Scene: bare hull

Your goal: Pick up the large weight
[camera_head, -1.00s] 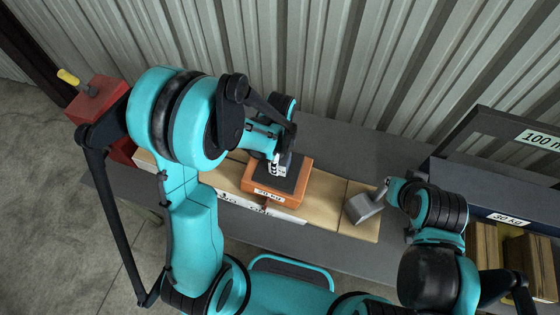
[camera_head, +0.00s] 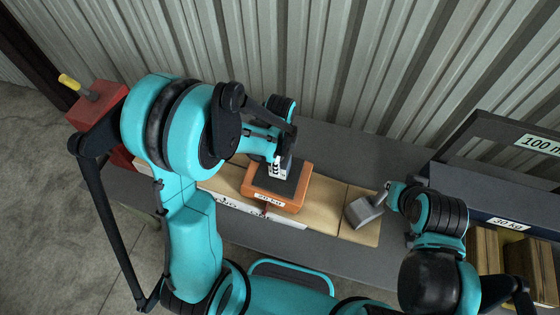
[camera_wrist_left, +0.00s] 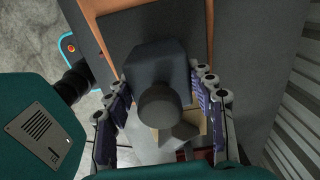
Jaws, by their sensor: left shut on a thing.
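The large weight (camera_wrist_left: 158,68) is a dark blocky body with a round knob, seen from above in the left wrist view. My left gripper (camera_head: 280,170) has its fingers on both sides of the weight and is shut on it. In the head view the gripper and arm mostly hide the weight. It is over the dark top of an orange block (camera_head: 262,196) labelled 20 kg; I cannot tell whether it touches. My right arm's end (camera_head: 392,190) is beside a grey metal block (camera_head: 361,211); its finger state is unclear.
The orange block is on a tan board (camera_head: 328,208) on a dark bench (camera_head: 350,150). A red box (camera_head: 97,108) with a yellow handle is at the left. A dark shelf (camera_head: 470,195) with labels stands at the right. A corrugated wall (camera_head: 330,60) closes the back.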

